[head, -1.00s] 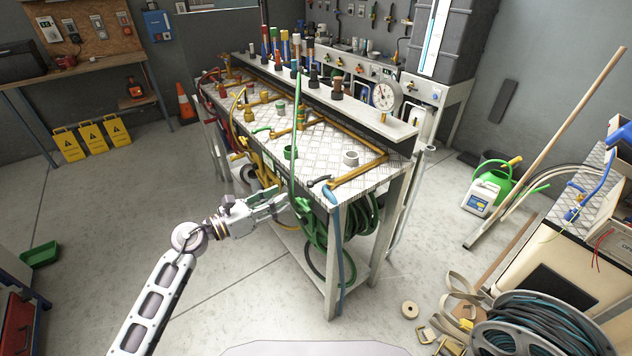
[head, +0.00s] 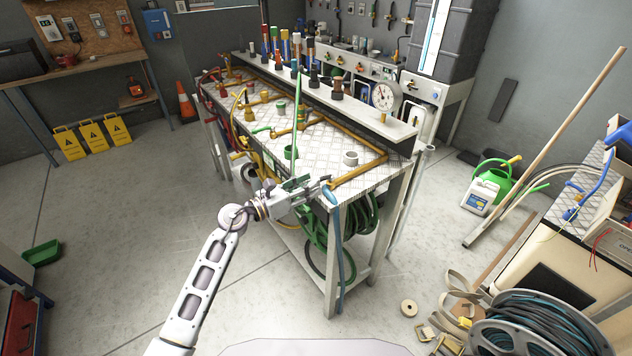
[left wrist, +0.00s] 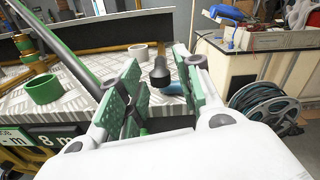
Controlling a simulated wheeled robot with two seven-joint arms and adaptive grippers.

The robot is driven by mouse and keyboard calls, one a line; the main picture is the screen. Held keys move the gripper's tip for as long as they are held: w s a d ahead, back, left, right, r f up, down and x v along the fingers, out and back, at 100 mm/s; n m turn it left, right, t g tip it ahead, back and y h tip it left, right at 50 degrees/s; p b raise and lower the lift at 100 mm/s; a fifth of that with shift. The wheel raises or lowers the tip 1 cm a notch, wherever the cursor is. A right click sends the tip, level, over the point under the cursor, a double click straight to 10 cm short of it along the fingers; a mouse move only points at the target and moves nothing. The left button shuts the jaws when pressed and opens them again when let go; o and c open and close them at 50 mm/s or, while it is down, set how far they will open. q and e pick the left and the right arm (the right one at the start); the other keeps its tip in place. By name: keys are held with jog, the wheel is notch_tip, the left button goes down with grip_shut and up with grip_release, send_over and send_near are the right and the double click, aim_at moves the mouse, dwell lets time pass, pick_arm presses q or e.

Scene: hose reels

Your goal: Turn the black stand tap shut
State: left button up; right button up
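The black stand tap (left wrist: 160,72) shows in the left wrist view as a dark knob-like piece ahead of my fingers, at the front corner of the bench. A blue hose (head: 338,240) hangs down the bench leg below it. In the head view the tap is mostly hidden by my left gripper (head: 318,188), which is at that corner. In the left wrist view the green-padded fingers (left wrist: 161,66) stand apart, with the tap seen in the gap between them. I cannot tell whether a finger touches it. My right gripper is not in view.
The bench's tread-plate top (head: 325,145) carries brass pipes (head: 360,172), a green ring (head: 290,152) and a pale ring (head: 350,158).

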pick_arm(q)
jog(key=shift+x, duration=1.5)
jog(key=shift+c, duration=0.2)
grip_shut()
